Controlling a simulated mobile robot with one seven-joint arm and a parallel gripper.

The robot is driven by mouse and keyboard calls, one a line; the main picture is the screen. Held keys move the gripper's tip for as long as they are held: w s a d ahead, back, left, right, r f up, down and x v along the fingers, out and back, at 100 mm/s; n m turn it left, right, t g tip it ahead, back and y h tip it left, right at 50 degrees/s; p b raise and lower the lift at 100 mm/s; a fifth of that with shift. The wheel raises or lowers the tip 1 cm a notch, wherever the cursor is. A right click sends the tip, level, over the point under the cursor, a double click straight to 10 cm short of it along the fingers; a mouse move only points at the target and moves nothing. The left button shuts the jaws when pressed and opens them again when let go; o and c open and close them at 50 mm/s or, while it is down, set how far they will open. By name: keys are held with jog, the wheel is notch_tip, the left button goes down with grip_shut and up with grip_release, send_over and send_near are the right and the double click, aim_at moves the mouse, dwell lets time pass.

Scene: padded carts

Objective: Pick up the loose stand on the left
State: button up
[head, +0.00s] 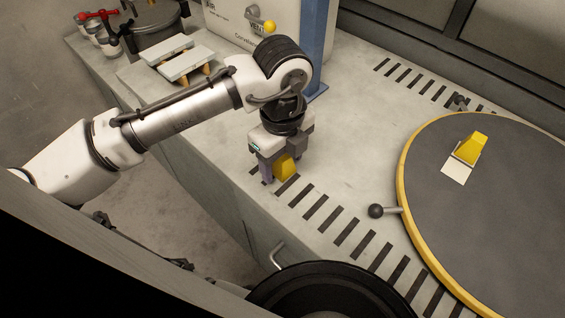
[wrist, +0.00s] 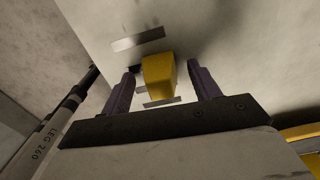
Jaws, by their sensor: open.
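The loose stand on the left is a small yellow block (head: 285,167) on the pale countertop, beside the row of dark stripes. My gripper (head: 279,172) is directly over it, pointing down, with its purple fingers low near the counter. In the wrist view the yellow stand (wrist: 158,77) sits between the two open fingers (wrist: 162,76), with a visible gap to each. Part of the stand is hidden by my gripper in the head view. A second yellow stand (head: 475,147) with a white plate is on the round grey turntable at the right.
The turntable (head: 520,220) has a yellow rim and a black-knobbed lever (head: 377,211) reaching towards my gripper. A blue post (head: 317,50) and a white box (head: 225,22) stand behind my arm. Small grey-topped benches (head: 187,66) and a pot (head: 155,22) are at back left.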

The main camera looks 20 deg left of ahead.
jog(key=shift+f, duration=0.1)
jog(key=c, duration=1)
jog(key=shift+c, duration=0.2)
